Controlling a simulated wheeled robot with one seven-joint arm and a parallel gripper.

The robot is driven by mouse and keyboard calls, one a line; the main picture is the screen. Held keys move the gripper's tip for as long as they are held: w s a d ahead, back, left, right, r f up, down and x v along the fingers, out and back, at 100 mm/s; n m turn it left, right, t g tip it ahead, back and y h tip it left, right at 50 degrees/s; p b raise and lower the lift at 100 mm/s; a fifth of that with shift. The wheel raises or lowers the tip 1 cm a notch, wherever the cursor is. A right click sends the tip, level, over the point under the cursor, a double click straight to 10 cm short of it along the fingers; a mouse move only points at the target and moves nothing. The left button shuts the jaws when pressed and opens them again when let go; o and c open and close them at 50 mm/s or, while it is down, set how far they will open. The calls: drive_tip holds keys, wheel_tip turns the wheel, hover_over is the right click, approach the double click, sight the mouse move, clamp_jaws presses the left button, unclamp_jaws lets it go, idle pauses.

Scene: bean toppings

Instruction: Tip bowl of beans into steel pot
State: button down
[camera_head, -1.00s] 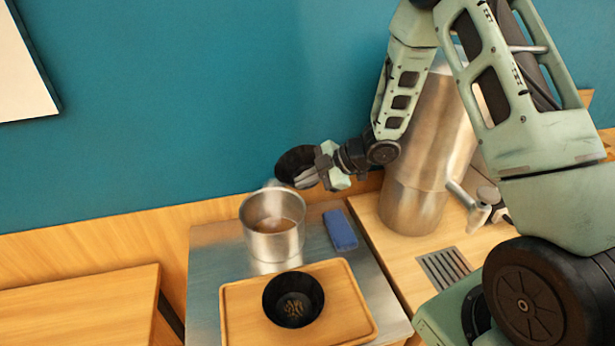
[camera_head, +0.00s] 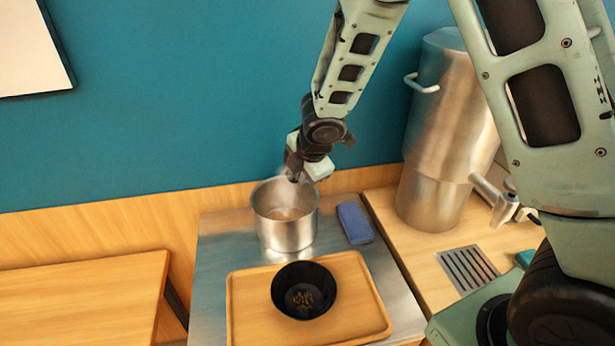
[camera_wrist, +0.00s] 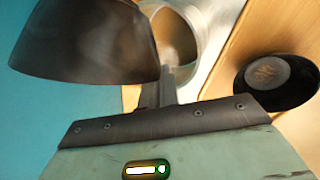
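The steel pot (camera_head: 285,232) stands open on a metal counter, with brownish contents and steam; it also shows in the wrist view (camera_wrist: 195,25). My gripper (camera_head: 294,172) is over the pot's back rim. In the wrist view its fingers (camera_wrist: 167,84) are at the rim of a dark bowl (camera_wrist: 85,42) and appear shut on it. That bowl's outer side faces the wrist camera, so its inside is hidden. In the head view my gripper mostly hides it. A second black bowl (camera_head: 304,291) with some dark pieces inside sits on the wooden tray; it also shows in the wrist view (camera_wrist: 275,82).
The wooden tray (camera_head: 245,320) lies in front of the pot. A blue block (camera_head: 354,222) lies right of the pot. A tall steel urn (camera_head: 445,140) with a tap stands at the right, beside a drain grate (camera_head: 467,270). A teal wall is close behind.

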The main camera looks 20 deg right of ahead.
drive_tip(key=shift+w+a+f+n+h+b, duration=0.1)
drive_tip(key=shift+a+f+n+h+b, duration=0.15)
drive_tip(key=shift+a+f+h+b, duration=0.65)
drive_tip(key=shift+s+a+f+n+h+b, duration=0.1)
drive_tip(key=shift+a+f+n+h, duration=0.35)
drive_tip(key=shift+h, duration=0.85)
drive_tip(key=shift+w+a+f+n+h+b, duration=0.1)
drive_tip(key=shift+a+f+h+b, duration=0.35)
drive_tip(key=shift+a+h, duration=0.5)
drive_tip(key=shift+d+r, duration=0.1)
drive_tip(key=shift+d, duration=0.05)
drive_tip(key=d+r+m+y+p, duration=0.2)
drive_tip(key=d+y+p, duration=0.3)
drive_tip(key=y+p, duration=0.3)
drive_tip(key=d+r+m+t+y+p, duration=0.1)
drive_tip(key=d+r+m+y+p, duration=0.1)
drive_tip(key=d+r+y+p, duration=0.3)
drive_tip(key=shift+s+m+y+p, duration=0.35)
drive_tip(key=shift+y+p, duration=1.45)
drive_tip(key=shift+y, duration=0.95)
